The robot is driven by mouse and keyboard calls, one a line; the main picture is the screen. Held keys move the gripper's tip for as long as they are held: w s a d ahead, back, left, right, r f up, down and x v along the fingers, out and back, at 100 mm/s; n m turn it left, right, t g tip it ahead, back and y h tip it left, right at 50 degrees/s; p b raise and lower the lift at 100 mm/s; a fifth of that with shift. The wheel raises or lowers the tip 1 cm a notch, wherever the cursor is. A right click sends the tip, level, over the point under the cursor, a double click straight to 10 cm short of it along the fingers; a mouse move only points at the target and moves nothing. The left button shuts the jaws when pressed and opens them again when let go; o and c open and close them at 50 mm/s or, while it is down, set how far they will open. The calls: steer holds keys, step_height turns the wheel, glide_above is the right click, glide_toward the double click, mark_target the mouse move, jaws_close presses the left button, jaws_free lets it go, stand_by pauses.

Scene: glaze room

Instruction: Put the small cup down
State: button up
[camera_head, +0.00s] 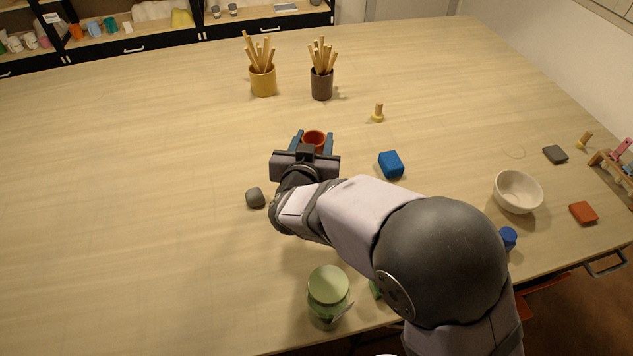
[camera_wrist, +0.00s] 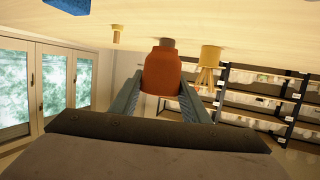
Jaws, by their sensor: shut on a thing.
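The small cup (camera_head: 314,137) is orange-red, with its open top facing up in the head view. My gripper (camera_head: 312,143) is shut on it, with one blue-grey finger on each side. In the wrist view, which is upside down, the cup (camera_wrist: 162,70) sits between the two fingers and looks upright. Whether its base touches the table or hangs just above it cannot be told. My gripper and wrist hide the near side of the cup in the head view.
Behind the cup stand a yellow pot (camera_head: 263,82) and a dark brown pot (camera_head: 321,86), both holding wooden sticks. A blue block (camera_head: 391,164) lies to the right, a grey lump (camera_head: 255,197) to the near left. A green jar (camera_head: 328,290) stands near the front. The table's left is clear.

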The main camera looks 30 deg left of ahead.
steer(key=shift+w+d+r, duration=0.3)
steer(key=shift+r, duration=0.1)
steer(key=shift+a+f+p, duration=0.1)
steer(key=shift+f+p, duration=0.55)
steer(key=shift+f, duration=4.4)
steer(key=shift+f, duration=0.2)
steer(key=o, duration=1.2)
steer(key=shift+c, duration=0.2)
steer(key=shift+r, duration=0.2)
